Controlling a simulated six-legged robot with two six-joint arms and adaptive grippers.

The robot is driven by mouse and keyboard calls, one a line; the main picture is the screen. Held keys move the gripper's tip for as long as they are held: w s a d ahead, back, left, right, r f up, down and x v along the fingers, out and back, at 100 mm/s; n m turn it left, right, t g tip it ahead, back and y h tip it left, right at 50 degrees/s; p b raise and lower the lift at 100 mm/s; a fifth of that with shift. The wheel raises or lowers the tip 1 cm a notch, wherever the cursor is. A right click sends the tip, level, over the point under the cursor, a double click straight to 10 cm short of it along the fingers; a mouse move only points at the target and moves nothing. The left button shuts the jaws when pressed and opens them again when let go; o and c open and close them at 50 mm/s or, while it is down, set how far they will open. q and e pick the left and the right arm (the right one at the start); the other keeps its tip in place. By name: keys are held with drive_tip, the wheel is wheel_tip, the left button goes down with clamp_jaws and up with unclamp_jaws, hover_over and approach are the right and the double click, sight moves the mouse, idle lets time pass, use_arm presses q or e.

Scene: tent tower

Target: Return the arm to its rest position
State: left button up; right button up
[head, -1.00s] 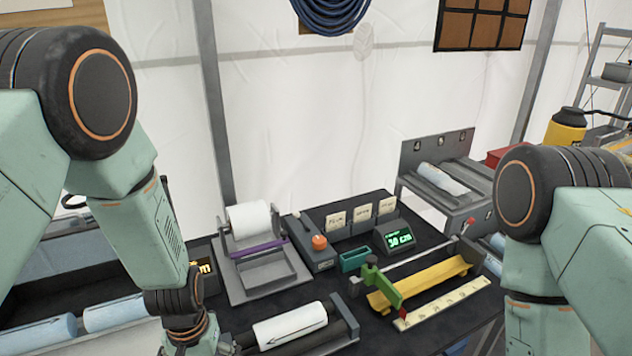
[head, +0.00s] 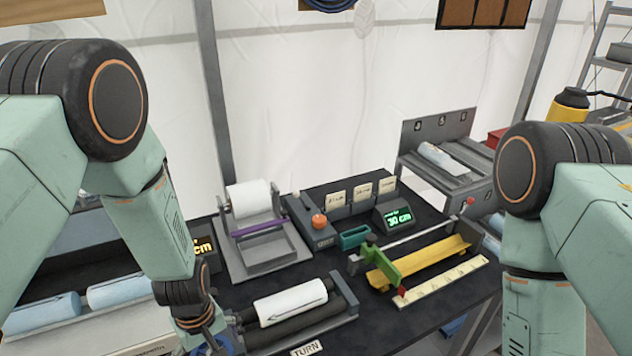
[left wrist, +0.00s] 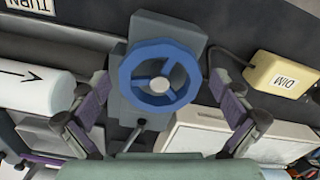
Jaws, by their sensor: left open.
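My left arm comes in from the left in the head view and reaches down to the table's near edge, where its gripper is mostly cut off by the bottom edge. In the left wrist view my left gripper (left wrist: 160,125) is open, with its two fingers apart and nothing between them. A blue handwheel (left wrist: 160,82) on a grey block lies beyond the fingertips; whether they touch it I cannot tell. Part of the wheel shows at the bottom of the head view (head: 222,345). My right arm hangs at the right, and its gripper is out of view.
A white roll (head: 290,303) lies on dark rollers beside the wheel. Behind are a roll stand (head: 250,200), a 30 cm display (head: 398,217) and a yellow trough (head: 420,263) with a green part. A box marked DIM (left wrist: 283,82) sits right of the wheel.

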use_arm(q)
drive_tip(key=n, duration=1.2)
idle(0.3)
drive_tip(key=shift+r, duration=0.1)
idle(0.3)
